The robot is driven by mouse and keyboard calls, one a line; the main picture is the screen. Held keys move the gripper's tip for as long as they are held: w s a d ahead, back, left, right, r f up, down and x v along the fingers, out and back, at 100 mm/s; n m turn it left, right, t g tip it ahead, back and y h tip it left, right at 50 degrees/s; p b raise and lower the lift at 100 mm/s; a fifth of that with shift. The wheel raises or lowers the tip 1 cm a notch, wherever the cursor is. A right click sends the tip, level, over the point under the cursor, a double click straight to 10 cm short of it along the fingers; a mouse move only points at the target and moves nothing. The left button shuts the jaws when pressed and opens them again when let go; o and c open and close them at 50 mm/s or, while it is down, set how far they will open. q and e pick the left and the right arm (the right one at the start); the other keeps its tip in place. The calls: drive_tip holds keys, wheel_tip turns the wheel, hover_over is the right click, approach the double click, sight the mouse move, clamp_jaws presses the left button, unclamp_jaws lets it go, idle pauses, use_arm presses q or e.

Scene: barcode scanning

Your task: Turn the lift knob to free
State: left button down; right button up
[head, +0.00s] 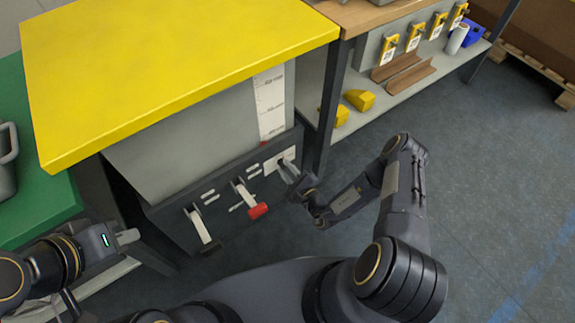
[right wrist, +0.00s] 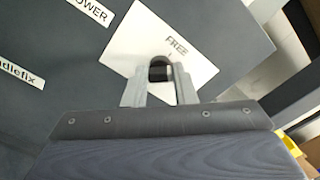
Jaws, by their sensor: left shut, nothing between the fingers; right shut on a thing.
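The lift knob (right wrist: 158,70) is a small dark knob on a white plate (right wrist: 148,43) printed "FREE" with a short mark under the word. In the head view the plate (head: 271,165) is at the right end of the dark control panel (head: 225,190), under a yellow-topped lift table (head: 180,65). My right gripper (head: 287,169) reaches the plate and is shut on the knob, with a finger on either side of it in the right wrist view (right wrist: 159,82). The knob's pointer direction is hidden. My left gripper (head: 130,237) is shut and empty, left of the panel.
A shelf rack (head: 410,85) with yellow items stands at right. A green table (head: 35,200) is at left.

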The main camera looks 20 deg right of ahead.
drive_tip(key=n+p, duration=0.3)
drive_tip(key=n, duration=0.1)
drive_tip(key=shift+s+r, duration=0.1)
drive_tip(key=shift+f+n+p, duration=0.15)
drive_tip(key=shift+n+p, duration=0.6)
drive_tip(key=shift+n, duration=0.5)
drive_tip(key=shift+f+n+p, duration=0.1)
drive_tip(key=shift+n+p, duration=0.6)
drive_tip(key=shift+n, duration=0.55)
drive_tip(key=o, duration=1)
drive_tip(key=p+v, duration=0.1)
drive_tip(key=v, duration=0.6)
drive_tip(key=shift+s+d, duration=0.1)
drive_tip(key=shift+s, duration=0.25)
